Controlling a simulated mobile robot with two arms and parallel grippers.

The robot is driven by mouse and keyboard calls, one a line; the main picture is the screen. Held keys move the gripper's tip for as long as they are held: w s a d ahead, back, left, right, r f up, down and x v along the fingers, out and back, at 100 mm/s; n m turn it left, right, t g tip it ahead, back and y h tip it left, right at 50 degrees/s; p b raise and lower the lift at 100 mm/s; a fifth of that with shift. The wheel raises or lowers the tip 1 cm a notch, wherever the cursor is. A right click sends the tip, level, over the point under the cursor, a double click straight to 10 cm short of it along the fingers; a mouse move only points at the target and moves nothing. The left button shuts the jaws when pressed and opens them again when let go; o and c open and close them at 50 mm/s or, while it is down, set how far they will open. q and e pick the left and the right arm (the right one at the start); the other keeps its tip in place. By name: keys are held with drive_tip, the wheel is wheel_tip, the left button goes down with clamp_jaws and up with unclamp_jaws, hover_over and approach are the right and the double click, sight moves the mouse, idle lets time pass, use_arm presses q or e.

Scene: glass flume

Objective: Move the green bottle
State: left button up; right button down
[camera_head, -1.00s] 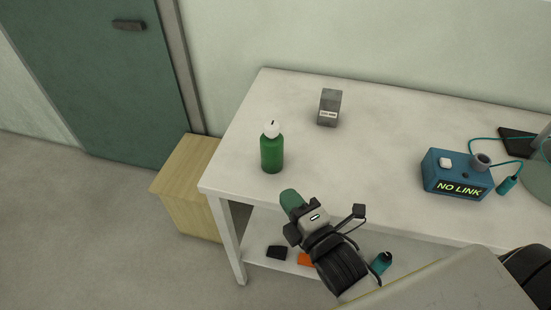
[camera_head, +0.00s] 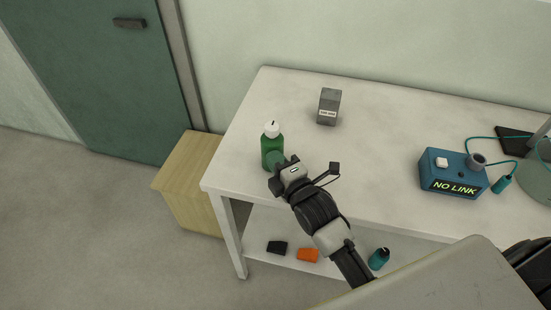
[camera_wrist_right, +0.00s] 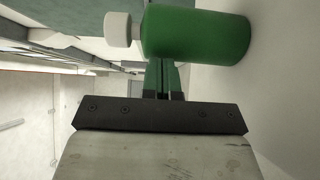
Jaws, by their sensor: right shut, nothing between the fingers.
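The green bottle (camera_head: 271,143) with a white cap stands upright near the left end of the white table. It also shows large in the right wrist view (camera_wrist_right: 195,34), just ahead of the fingers. My right gripper (camera_head: 274,160) has its green fingertips right at the bottle's front side in the head view. In the right wrist view its fingers (camera_wrist_right: 161,78) are together with nothing between them, and their tips meet or nearly meet the bottle's side; I cannot tell if they touch. My left gripper is not in view.
A grey box (camera_head: 329,106) stands behind and right of the bottle. A blue device reading NO LINK (camera_head: 453,175) sits farther right with cables. The lower shelf holds a black piece (camera_head: 277,247), an orange piece (camera_head: 308,255) and a teal bottle (camera_head: 379,259). A wooden cabinet (camera_head: 190,180) stands left.

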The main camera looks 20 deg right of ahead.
drive_tip(key=w+d, duration=0.2)
drive_tip(key=w, duration=0.2)
drive_tip(key=w+d+b, duration=0.1)
drive_tip(key=w+d, duration=0.2)
drive_tip(key=w, duration=0.1)
drive_tip(key=w+d+b, duration=0.1)
drive_tip(key=w+d, duration=0.2)
drive_tip(key=w, duration=0.1)
drive_tip(key=shift+w+d+f, duration=0.1)
drive_tip(key=shift+w+d, duration=0.15)
drive_tip(key=shift+w, duration=0.15)
drive_tip(key=shift+s+a, duration=0.1)
drive_tip(key=shift+s, duration=0.1)
drive_tip(key=shift+a, duration=0.1)
